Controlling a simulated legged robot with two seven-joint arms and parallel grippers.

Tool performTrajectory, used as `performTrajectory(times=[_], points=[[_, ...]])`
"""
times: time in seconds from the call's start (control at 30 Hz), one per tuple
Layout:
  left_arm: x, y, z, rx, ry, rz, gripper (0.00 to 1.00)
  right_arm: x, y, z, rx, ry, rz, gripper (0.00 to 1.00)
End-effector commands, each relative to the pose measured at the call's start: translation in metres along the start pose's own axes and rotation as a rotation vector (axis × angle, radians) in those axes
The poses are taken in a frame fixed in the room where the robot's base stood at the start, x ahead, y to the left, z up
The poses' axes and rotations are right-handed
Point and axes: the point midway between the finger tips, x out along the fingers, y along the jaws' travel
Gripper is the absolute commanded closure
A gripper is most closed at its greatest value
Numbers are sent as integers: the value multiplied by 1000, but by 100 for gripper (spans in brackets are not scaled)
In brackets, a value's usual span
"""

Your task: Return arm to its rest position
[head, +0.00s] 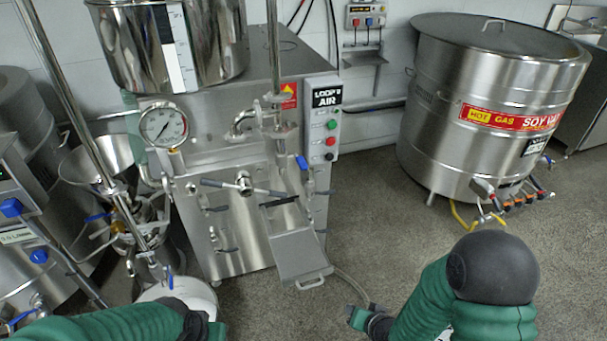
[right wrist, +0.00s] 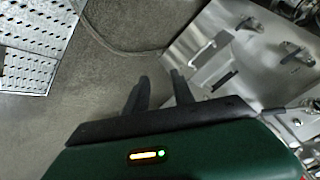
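My right arm (head: 425,305) is green with a black rounded joint and comes in at the lower right of the head view. Its gripper (head: 358,316) is low over the floor, to the right of the mill's steel tray. In the right wrist view the two dark fingers (right wrist: 160,92) stand apart with nothing between them. My left arm (head: 100,324) lies along the bottom left edge. Its dark end (head: 200,326) is near a white bucket; its fingers cannot be made out.
The steel mill (head: 250,150) stands ahead, with its control box (head: 321,120), gauge (head: 163,126) and a tray (head: 300,258) jutting forward. A white bucket (head: 185,290) stands at lower left. A large soy vat (head: 480,110) stands at right. Floor (head: 390,230) between is clear, except a hose.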

Motion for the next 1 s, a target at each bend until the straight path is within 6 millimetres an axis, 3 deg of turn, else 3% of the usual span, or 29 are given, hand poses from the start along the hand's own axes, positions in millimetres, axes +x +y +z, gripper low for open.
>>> performTrajectory(times=[0.03, 0.17, 0.47, 0.5, 0.67, 1.0], points=[[0, 0, 0, 0, 0, 0, 64, -20, 4, -11, -64, -26, 54, 70], [0, 0, 0, 0, 0, 0, 64, -70, 19, -14, -190, -145, 171, 70], [0, 0, 0, 0, 0, 0, 64, -177, 26, 13, -338, -399, 247, 70], [-27, 0, -6, 0, -2, 0, 64, -196, 17, -1, -338, -405, 248, 70], [-77, 0, -19, 0, 1, 0, 64, -234, -1, -27, -335, -406, 250, 70], [-201, 0, -48, 0, 1, 0, 64, -332, -46, -95, -334, -405, 250, 70]])
